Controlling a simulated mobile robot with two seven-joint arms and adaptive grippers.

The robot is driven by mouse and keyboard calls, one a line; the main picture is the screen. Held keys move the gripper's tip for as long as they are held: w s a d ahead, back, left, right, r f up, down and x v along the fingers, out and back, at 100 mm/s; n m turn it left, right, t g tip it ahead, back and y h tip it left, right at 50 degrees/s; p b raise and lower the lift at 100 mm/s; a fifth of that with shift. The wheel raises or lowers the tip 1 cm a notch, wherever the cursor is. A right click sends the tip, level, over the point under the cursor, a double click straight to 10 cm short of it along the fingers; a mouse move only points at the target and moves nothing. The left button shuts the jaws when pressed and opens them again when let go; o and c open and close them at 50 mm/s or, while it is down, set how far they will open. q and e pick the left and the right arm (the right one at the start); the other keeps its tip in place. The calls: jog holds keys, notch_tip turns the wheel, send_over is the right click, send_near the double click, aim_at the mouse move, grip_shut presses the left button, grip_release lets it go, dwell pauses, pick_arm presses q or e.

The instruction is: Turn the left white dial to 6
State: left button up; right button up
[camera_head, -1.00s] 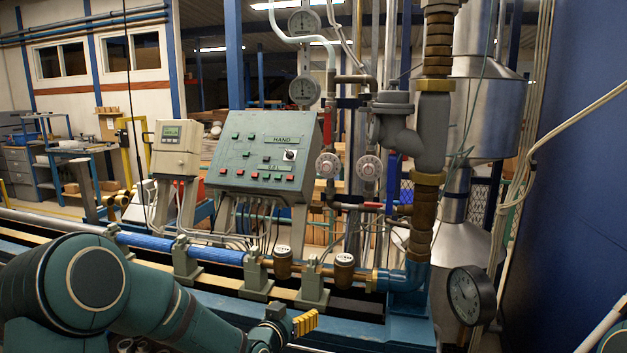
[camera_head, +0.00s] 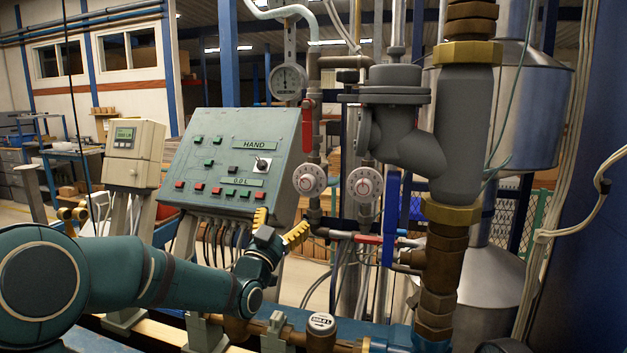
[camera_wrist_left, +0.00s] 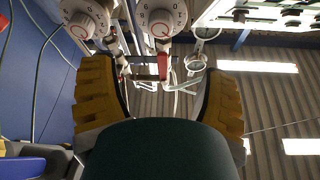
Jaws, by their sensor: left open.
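The left white dial (camera_head: 310,180) is a round white knob with dark marks and a red ring at its centre, mounted on a pipe right of the control panel. The right white dial (camera_head: 364,183) sits beside it. In the left wrist view the left dial (camera_wrist_left: 160,20) and the right dial (camera_wrist_left: 82,22) show at the top edge, partly cut off. My left gripper (camera_head: 280,226) is open and empty, with yellow ribbed fingers, below and left of the left dial, apart from it. I cannot read the dial's setting. My right gripper is out of view.
The green control panel (camera_head: 236,160) with buttons stands just above and left of the gripper. A red valve handle (camera_head: 307,125) is above the left dial. Thick grey and brass pipework (camera_head: 466,120) stands to the right. A meter (camera_head: 320,328) sits below.

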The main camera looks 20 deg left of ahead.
aim_at(305, 183)
pick_arm(q)
jog(key=p+x, duration=0.1)
jog(key=x, duration=1.2)
jog(key=shift+w+r, duration=0.2)
jog(key=shift+w, duration=0.05)
jog(key=c, duration=1.2)
